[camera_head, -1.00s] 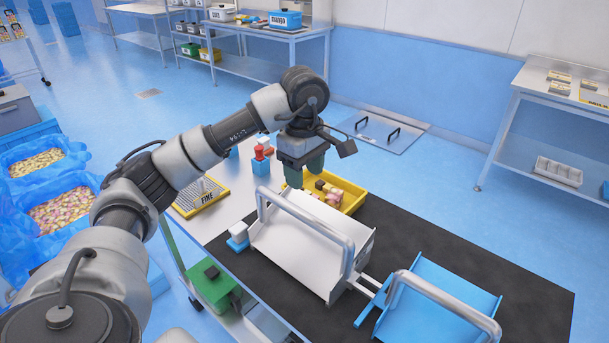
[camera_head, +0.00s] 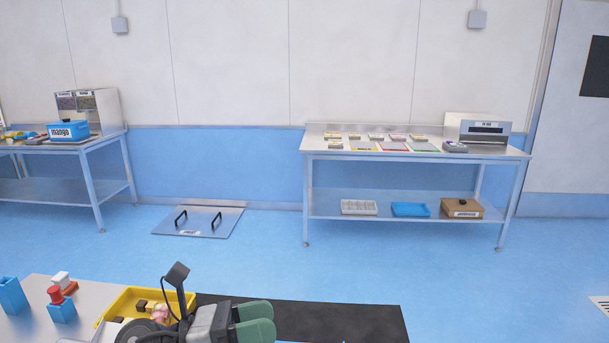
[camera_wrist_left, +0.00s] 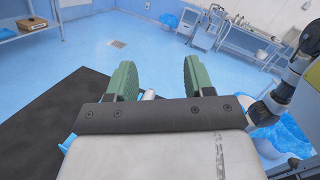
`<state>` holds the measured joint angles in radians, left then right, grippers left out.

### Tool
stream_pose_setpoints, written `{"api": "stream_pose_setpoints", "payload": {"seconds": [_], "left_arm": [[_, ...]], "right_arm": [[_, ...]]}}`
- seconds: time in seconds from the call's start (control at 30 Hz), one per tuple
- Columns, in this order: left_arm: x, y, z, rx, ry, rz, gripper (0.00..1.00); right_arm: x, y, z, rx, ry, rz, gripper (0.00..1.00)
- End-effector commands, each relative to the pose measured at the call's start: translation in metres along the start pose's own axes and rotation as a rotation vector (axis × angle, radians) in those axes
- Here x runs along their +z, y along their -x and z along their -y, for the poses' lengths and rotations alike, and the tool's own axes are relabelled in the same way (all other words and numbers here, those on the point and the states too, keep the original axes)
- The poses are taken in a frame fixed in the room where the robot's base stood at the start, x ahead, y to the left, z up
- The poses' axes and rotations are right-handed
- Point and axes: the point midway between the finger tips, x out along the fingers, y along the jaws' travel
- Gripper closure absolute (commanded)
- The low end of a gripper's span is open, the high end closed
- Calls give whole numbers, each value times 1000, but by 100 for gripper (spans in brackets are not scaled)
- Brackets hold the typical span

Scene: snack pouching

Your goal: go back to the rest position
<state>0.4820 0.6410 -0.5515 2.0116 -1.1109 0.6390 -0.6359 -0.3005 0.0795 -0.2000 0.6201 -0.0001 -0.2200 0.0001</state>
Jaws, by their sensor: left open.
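My left gripper (camera_head: 255,321) is at the bottom of the head view, above the work table, with its green fingers pointing right. In the left wrist view the gripper (camera_wrist_left: 163,82) has its two green fingers apart with nothing held between them. A yellow tray (camera_head: 118,306) with small items in it sits on the table just left of the gripper, partly hidden by my arm. My right gripper is not in view.
A black mat (camera_head: 340,322) covers the right part of the table. Blue blocks with a red-topped piece (camera_head: 60,306) stand at the left. A steel table (camera_head: 320,150) with trays stands at the back wall. A floor hatch (camera_head: 200,220) lies between; the floor around is clear.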

Motion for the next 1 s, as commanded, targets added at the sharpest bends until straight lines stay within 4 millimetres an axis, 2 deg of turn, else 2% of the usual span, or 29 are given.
{"api": "stream_pose_setpoints", "payload": {"seconds": [0.03, 0.13, 0.2, 0.27, 0.37, 0.47, 0.53, 0.6, 0.7, 0.87, 0.9, 1.0], "left_arm": [[6, 0, 3, 22, 141, 158, 48], [19, 13, -4, 95, 431, 458, 48], [19, 31, -15, 162, 645, 660, 48], [11, 51, -27, 229, 835, 826, 48], [-20, 88, -46, 367, 1153, 1089, 48], [-68, 125, -54, 534, 1460, 1331, 48], [-107, 147, -51, 660, 1656, 1479, 48], [-144, 165, -41, 787, 1817, 1601, 48], [-187, 182, -21, 951, 1996, 1731, 48], [-238, 197, 16, 1191, 2196, 1872, 48], [-247, 200, 26, -1211, -2171, -1846, 48], [-269, 206, 51, -1224, -2044, -1724, 48]], "right_arm": [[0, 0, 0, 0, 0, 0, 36], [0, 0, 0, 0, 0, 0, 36], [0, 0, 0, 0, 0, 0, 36], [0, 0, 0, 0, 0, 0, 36], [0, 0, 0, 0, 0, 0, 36], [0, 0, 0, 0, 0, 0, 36], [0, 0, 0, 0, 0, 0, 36], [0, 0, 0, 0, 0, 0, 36], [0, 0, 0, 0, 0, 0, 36], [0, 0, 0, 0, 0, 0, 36], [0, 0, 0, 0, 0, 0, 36], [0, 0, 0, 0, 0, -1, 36]]}}
